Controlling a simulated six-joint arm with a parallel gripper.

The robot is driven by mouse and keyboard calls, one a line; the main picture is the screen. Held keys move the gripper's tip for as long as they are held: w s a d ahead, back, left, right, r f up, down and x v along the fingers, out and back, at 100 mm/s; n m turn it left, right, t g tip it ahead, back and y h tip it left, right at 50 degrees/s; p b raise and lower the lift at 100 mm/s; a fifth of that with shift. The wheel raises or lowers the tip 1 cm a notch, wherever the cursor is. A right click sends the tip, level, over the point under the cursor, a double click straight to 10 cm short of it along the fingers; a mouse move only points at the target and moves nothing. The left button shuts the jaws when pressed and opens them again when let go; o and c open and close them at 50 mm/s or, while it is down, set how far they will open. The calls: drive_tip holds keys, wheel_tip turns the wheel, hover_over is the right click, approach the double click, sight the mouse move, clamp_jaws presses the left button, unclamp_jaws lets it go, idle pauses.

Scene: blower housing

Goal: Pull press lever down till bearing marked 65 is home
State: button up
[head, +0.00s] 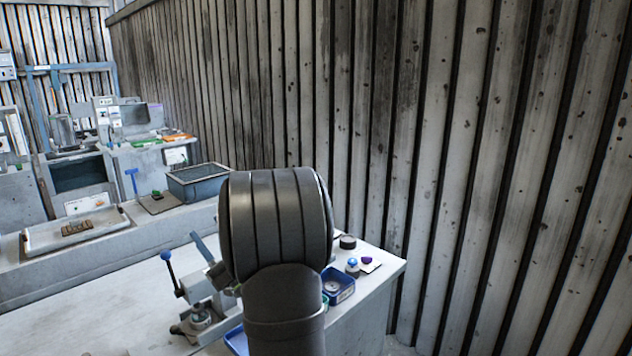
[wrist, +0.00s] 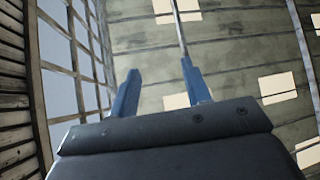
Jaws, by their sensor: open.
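The bench press (head: 205,325) stands on the bench left of my arm. Its lever (head: 172,272) stands up, tilted slightly left, with a blue knob (head: 166,256) on top. A round metal part (head: 200,313) sits low at the press; I cannot tell if it is the bearing, and no mark 65 is readable. My gripper (wrist: 160,67) points upward in the wrist view, its two blue fingers apart with nothing seen between them. In the head view a blue finger (head: 202,247) shows right of the knob, apart from it. My arm hides part of the press.
A blue bin (head: 348,297) and small round parts (head: 352,265) lie right of my arm. A black cylinder (head: 348,242) stands behind. A grey crate (head: 200,190) and tray (head: 40,243) stand farther back left. The bench left of the press is clear.

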sight(166, 254)
drive_tip(key=shift+w+a+f+m+g+h, duration=0.15)
drive_tip(key=shift+w+a+f+m+h, duration=0.45)
drive_tip(key=shift+a+f, duration=1.05)
drive_tip(key=shift+w+a+f+m+g+h, duration=0.1)
drive_tip(key=shift+w+a+f+h, duration=0.2)
drive_tip(key=shift+a+f+h, duration=1.3)
drive_tip(key=shift+w+a+f+m+g+h, duration=0.15)
drive_tip(key=shift+w+a+f+m, duration=0.45)
drive_tip(key=shift+a, duration=1.95)
drive_tip(key=shift+w+a+f+g+h, duration=0.25)
drive_tip(key=shift+w+a+g+h, duration=0.45)
drive_tip(key=shift+h, duration=0.25)
drive_tip(key=shift+w+a+f+m+g+h, duration=0.15)
drive_tip(key=shift+w+a+g+h, duration=0.05)
drive_tip(key=shift+w+a+h, duration=0.2)
drive_tip(key=shift+w+a+f+m+g+h, duration=0.15)
drive_tip(key=shift+a+g+h, duration=0.1)
drive_tip(key=shift+h, duration=0.25)
drive_tip(key=shift+v, duration=1.55)
